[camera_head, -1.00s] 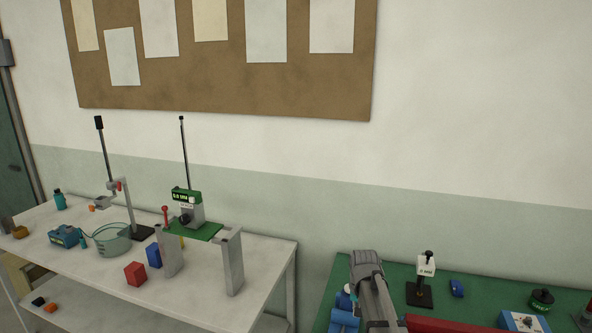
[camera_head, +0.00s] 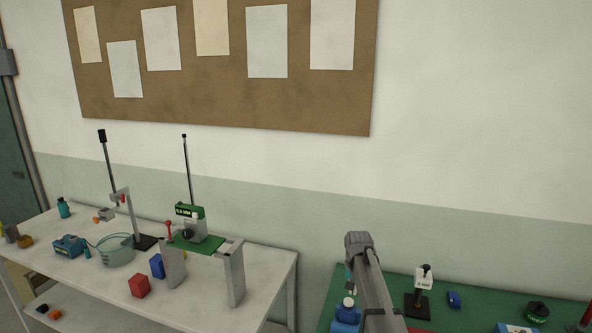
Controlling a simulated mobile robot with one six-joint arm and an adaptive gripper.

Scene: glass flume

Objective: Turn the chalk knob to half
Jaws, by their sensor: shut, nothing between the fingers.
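No chalk knob can be made out in this view. A blue and white control box (camera_head: 513,328) is cut off by the bottom edge at the right, and its top face is mostly out of frame. My arm (camera_head: 372,285) rises from the bottom edge in front of the green table, with a grey joint at its upper end. My gripper is not visible.
A white bench (camera_head: 205,311) with gauges, a basin and blocks stands left.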

